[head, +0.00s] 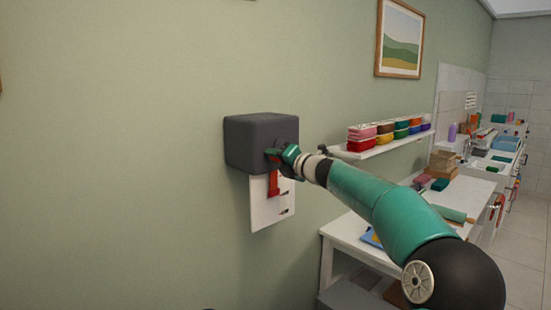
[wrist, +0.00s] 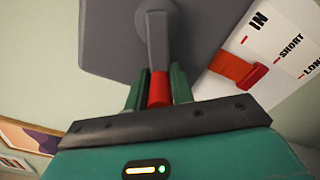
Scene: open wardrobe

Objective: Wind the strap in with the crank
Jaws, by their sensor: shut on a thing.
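A dark grey box (head: 260,142) is fixed to the wall, with a crank (wrist: 158,35) on its face. The crank has a grey arm and a red handle (wrist: 159,88). My gripper (head: 280,155) is shut on the red handle, which sits between its two green fingers in the wrist view (wrist: 158,94). A red strap (head: 273,183) hangs below the box in front of a white board (head: 262,215). In the wrist view the board reads IN, SHORT and LONG, and the end of the strap (wrist: 232,67) is about level with the SHORT mark.
A white shelf (head: 385,146) with several coloured containers is on the wall to the right of the box. A white table (head: 338,238) stands below it, partly behind my arm.

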